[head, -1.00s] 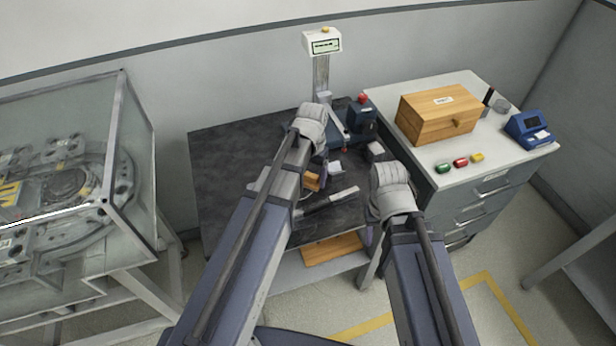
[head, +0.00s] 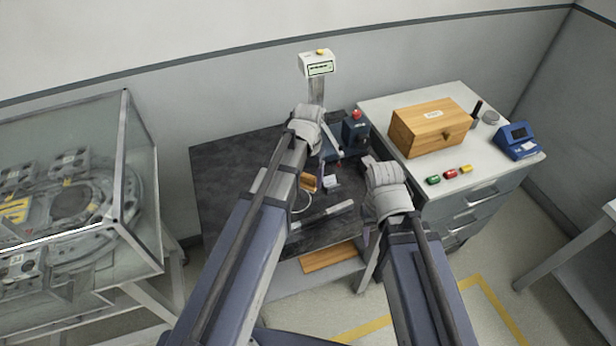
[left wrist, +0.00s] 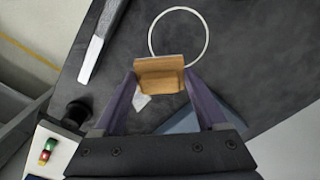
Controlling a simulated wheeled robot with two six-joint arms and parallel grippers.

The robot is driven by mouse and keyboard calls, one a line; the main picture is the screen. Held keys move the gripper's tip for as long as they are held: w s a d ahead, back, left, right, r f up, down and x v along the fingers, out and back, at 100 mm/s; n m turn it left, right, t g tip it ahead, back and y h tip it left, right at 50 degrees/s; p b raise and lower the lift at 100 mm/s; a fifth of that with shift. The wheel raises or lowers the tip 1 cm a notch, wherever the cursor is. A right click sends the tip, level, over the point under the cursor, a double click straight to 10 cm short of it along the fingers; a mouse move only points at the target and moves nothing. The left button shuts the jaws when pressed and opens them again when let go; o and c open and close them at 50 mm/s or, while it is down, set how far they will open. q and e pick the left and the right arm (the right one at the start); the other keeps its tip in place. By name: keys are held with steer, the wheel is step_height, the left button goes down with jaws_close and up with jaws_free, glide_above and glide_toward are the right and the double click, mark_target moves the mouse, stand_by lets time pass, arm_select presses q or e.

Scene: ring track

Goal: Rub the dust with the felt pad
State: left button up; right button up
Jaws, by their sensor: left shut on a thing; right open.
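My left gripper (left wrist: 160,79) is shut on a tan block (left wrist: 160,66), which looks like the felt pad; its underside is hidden. The block also shows in the head view (head: 309,182), beside my left forearm. It is over the dark tabletop (head: 235,175), and I cannot tell whether it touches. A thin white ring (left wrist: 151,33) lies just beyond the block in the left wrist view. No dust can be made out clearly. My right gripper (head: 366,238) is open over the table's right edge, mostly hidden by its wrist.
A grey bar (left wrist: 104,40) lies near the ring. A post with a display (head: 318,66) and a dark blue device (head: 355,133) stand behind. On the right, a cabinet holds a wooden box (head: 430,128) and small coloured pieces (head: 450,174). A glass case (head: 75,190) stands left.

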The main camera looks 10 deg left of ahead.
arm_select(q)
step_height(320, 180, up, 3)
steer(key=p, duration=0.3)
stand_by(0.4)
